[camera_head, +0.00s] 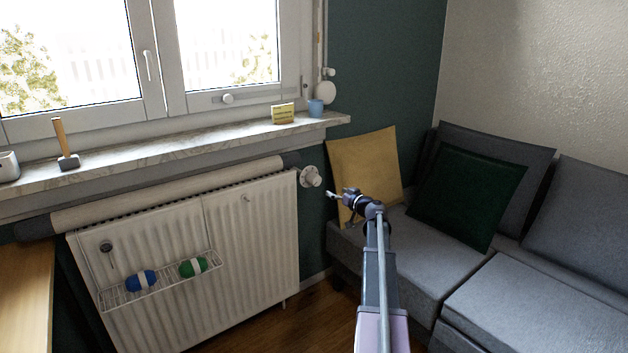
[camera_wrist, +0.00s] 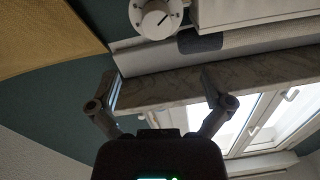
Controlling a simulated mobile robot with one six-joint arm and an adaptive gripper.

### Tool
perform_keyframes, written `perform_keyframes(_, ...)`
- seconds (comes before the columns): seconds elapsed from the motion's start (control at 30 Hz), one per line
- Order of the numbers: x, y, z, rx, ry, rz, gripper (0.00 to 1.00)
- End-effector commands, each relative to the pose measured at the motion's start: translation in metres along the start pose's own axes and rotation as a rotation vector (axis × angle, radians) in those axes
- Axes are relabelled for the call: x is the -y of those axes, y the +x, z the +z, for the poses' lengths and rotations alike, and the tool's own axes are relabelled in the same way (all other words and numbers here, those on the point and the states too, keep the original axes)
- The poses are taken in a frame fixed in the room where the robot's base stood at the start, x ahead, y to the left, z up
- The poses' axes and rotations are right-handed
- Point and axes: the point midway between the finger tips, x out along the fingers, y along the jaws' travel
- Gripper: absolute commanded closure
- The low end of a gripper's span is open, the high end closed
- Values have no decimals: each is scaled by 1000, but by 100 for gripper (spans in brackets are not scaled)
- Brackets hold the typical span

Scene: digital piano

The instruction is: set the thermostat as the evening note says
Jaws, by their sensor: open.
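The thermostat (camera_head: 311,176) is a round white knob at the upper right end of the radiator. In the wrist view, the thermostat (camera_wrist: 155,19) is at the top, with a dark pointer line slanting across its face. A small yellow note (camera_head: 283,113) stands on the windowsill; its writing is too small to read. My gripper (camera_head: 334,195) is just right of and below the knob in the head view, apart from it. In the wrist view, my gripper (camera_wrist: 158,78) has its fingers spread with nothing between them.
The white radiator (camera_head: 239,255) carries a wire rack with a blue (camera_head: 141,281) and a green item (camera_head: 193,267). A hammer (camera_head: 65,145) and a blue cup (camera_head: 315,107) are on the sill (camera_head: 170,148). A grey sofa (camera_head: 415,245) with a yellow cushion (camera_head: 365,172) stands at right.

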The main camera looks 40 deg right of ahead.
Motion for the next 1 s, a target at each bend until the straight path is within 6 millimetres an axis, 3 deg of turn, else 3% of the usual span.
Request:
perform_keyframes(0.57,-6,3,-2,-8,-2,8,0)
perform_keyframes(0.77,-6,19,-3,-8,-2,7,0)
perform_keyframes(1.0,-7,53,-3,-8,-2,7,0)
